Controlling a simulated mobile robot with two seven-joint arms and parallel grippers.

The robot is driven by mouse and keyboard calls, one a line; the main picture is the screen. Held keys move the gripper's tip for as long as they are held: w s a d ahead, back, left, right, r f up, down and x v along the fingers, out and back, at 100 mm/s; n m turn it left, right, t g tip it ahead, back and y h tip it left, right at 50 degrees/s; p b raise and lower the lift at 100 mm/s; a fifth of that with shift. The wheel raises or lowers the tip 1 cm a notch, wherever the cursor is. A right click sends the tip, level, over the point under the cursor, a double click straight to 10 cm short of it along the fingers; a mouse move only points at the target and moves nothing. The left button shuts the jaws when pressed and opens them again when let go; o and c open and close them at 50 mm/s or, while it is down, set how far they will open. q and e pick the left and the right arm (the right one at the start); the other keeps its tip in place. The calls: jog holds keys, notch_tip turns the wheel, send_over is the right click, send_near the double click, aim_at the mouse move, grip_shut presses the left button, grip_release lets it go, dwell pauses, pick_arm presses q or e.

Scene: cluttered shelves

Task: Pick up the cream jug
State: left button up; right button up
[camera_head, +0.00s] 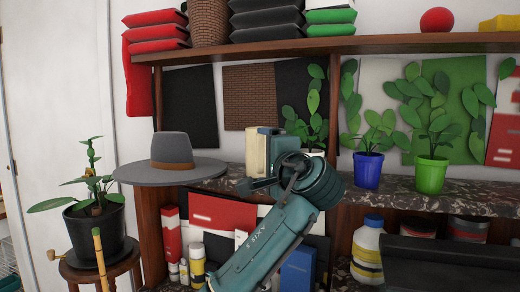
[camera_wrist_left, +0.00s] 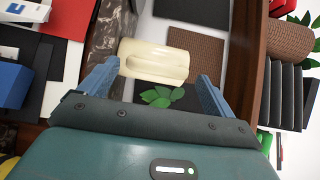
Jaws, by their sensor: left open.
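The cream jug (camera_head: 254,152) stands on the dark speckled middle shelf, just right of the grey hat. Its right part is hidden behind my left gripper in the head view. In the left wrist view the jug (camera_wrist_left: 152,60) appears sideways, ahead of the fingertips and between their lines. My left gripper (camera_head: 262,164) is open, with one finger towards each side of the jug; it also shows in the left wrist view (camera_wrist_left: 156,78). I cannot tell whether a finger touches the jug. My right gripper is not in view.
The hat (camera_head: 172,155) sits left of the jug on the shelf (camera_head: 385,186). Potted plants, one in a blue pot (camera_head: 368,171) and one in a green pot (camera_head: 431,176), stand to the right. A leafy plant (camera_wrist_left: 160,96) is close beside the jug. An upper shelf (camera_head: 370,44) runs above.

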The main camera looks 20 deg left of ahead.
aim_at(261, 155)
pick_arm(q)
jog(key=p+x, duration=0.1)
jog(key=x, duration=0.3)
jog(key=shift+w, duration=0.2)
jog(key=shift+c, duration=0.4)
jog(key=c, duration=1)
jog(key=shift+c, duration=0.3)
